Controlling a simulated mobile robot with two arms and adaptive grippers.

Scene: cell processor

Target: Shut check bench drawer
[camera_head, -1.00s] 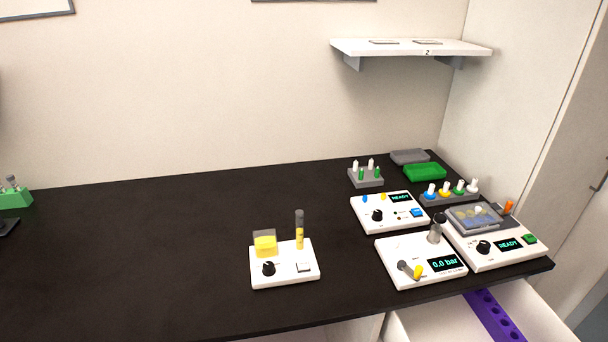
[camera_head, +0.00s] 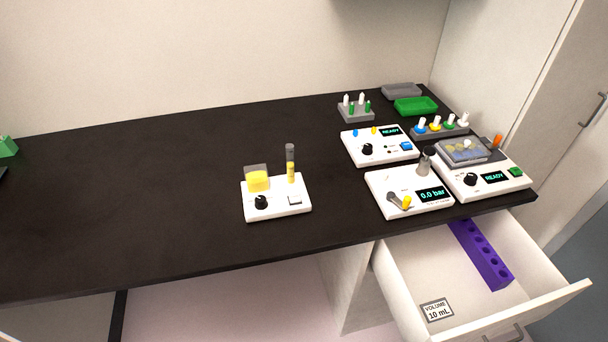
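The bench drawer (camera_head: 405,277) is pulled open below the right end of the black bench. It is white, with a grey bar handle (camera_head: 504,335) on its front panel, partly cut off at the bottom edge. Neither of my grippers shows in the head view.
The black bench top (camera_head: 130,200) carries several white devices at the right, including one reading 0.0 bar (camera_head: 410,191), and one with a yellow block and tube (camera_head: 276,197). A tall cabinet (camera_head: 560,110) stands right of the bench. The bench's left half is mostly clear.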

